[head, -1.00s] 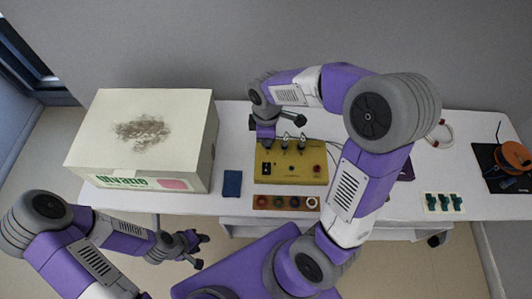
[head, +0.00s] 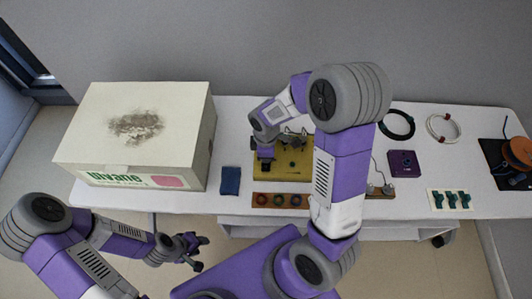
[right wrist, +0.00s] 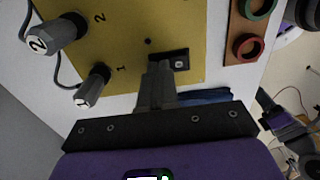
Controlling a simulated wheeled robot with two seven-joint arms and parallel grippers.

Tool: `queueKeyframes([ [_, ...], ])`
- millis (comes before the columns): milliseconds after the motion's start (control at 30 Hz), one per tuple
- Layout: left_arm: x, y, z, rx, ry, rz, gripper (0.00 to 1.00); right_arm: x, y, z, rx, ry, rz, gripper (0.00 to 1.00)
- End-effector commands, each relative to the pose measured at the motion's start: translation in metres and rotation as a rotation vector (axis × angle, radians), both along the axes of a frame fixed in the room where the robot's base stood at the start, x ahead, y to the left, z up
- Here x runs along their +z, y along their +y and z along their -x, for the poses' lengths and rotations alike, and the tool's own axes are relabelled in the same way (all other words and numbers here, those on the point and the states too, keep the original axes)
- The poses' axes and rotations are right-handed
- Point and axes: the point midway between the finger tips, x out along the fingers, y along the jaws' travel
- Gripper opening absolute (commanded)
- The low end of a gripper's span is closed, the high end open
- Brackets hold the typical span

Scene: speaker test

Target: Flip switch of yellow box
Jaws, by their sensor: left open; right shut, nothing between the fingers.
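The yellow box (head: 292,172) stands on the white table in the head view, partly hidden by my right arm. In the right wrist view its yellow face (right wrist: 130,40) fills the upper left, with a small black switch (right wrist: 181,60) near its edge. My right gripper (right wrist: 160,70) is shut and empty, its fingertips right beside the switch. I cannot tell whether they touch it. In the head view my right gripper (head: 265,163) is over the left part of the box. My left gripper (head: 192,250) is open and empty, in front of the table.
A large cream box (head: 130,135) stands at the left, with a blue cloth-like item (head: 230,181) beside it. A strip with coloured rings (head: 280,200) lies before the yellow box. A purple box (head: 404,163) and cable coils (head: 397,125) lie right. Plugs numbered 1 (right wrist: 92,86) and 2 (right wrist: 55,35) stand on the yellow face.

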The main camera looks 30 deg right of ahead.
Motion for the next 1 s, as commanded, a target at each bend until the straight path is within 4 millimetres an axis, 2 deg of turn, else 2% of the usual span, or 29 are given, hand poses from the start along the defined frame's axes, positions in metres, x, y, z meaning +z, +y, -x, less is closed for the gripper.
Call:
queueKeyframes([
  [633,0.004,0.0,0.0,0.0,0.0,0.0,0.43,-0.002,0.0,0.0,0.0,0.028,-0.014,0.0],
  [1000,0.007,0.0,0.0,0.0,0.0,0.0,0.43,0.002,0.007,0.011,0.003,0.027,-0.013,0.0],
])
